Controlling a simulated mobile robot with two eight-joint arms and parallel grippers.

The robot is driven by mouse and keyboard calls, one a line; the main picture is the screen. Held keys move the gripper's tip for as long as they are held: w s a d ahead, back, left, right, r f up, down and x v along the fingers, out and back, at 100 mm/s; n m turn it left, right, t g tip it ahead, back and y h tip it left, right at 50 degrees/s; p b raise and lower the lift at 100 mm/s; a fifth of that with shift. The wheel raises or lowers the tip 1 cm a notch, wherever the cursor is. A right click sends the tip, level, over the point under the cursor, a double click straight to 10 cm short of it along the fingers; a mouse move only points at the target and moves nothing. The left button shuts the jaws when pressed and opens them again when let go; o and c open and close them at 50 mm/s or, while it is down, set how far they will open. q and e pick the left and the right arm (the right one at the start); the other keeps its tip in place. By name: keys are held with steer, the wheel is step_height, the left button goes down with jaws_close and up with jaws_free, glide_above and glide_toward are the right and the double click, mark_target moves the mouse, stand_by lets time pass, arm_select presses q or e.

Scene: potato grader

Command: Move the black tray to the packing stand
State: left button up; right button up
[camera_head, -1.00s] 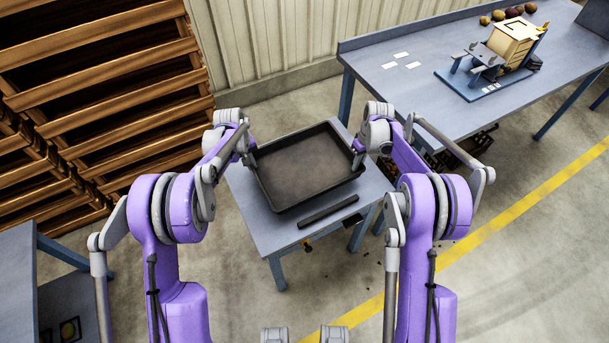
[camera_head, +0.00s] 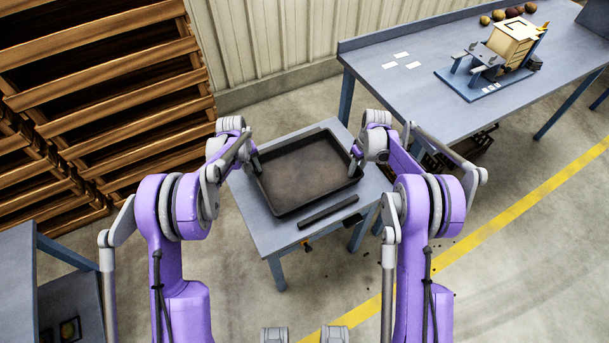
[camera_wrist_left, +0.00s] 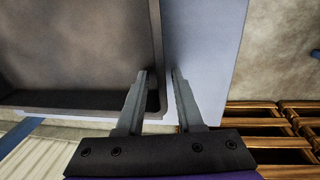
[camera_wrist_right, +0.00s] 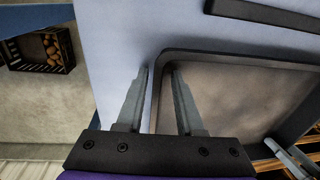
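The black tray (camera_head: 318,203) lies flat on a small grey-blue table (camera_head: 262,222), which looks like the packing stand. It appears empty. My left gripper (camera_head: 257,162) is at the tray's left wall. In the left wrist view its fingers (camera_wrist_left: 158,75) are apart, one inside the tray wall (camera_wrist_left: 156,40) and one outside, with a gap visible. My right gripper (camera_head: 353,163) is at the right wall. In the right wrist view its fingers (camera_wrist_right: 158,68) are also apart on either side of the tray rim (camera_wrist_right: 215,56). Finger contact is hard to tell.
A dark bar (camera_head: 328,211) lies on the table in front of the tray. A long workbench (camera_head: 420,100) at the right carries a wooden device (camera_head: 512,42) and several potatoes (camera_head: 513,11). Wooden racks (camera_head: 110,90) stand at the left. A potato crate (camera_wrist_right: 40,50) is on the floor.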

steer(key=shift+r, duration=0.25)
arm_select(q)
step_height(320, 180, up, 12)
steer(key=s+a, duration=0.1)
steer(key=shift+a, duration=0.15)
arm_select(e)
step_height(320, 180, up, 12)
steer(key=d, duration=0.1)
steer(key=shift+w+d+f, duration=0.15)
steer(key=shift+f, duration=0.05)
stand_by(0.3)
